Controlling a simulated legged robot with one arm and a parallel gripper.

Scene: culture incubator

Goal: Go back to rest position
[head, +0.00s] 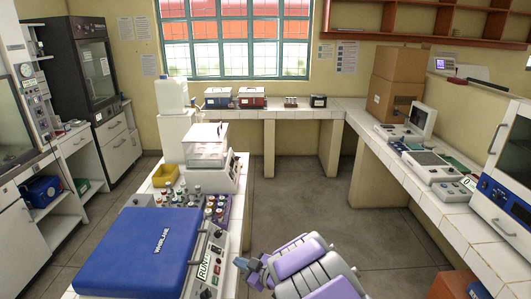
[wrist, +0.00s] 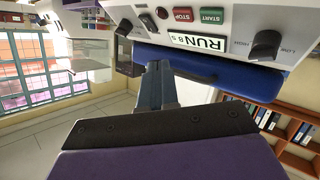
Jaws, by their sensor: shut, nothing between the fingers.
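My gripper (head: 243,265) is low in the head view, at the right edge of the bench, just right of the front panel of a blue-lidded machine (head: 140,250). Its fingers are shut with nothing between them. In the wrist view the gripper (wrist: 157,70) points at the machine's panel, and the picture is upside down relative to the room. The panel shows a RUN display (wrist: 198,42), a red STOP button (wrist: 183,14), a green START button (wrist: 211,16) and black knobs. The lid is down. I cannot tell whether the fingertips touch the panel.
Vials in racks (head: 190,200), a yellow bin (head: 165,175) and a white device with a clear cover (head: 206,150) stand behind the machine. A tiled counter (head: 440,215) with instruments runs along the right wall. The floor (head: 290,190) between is clear.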

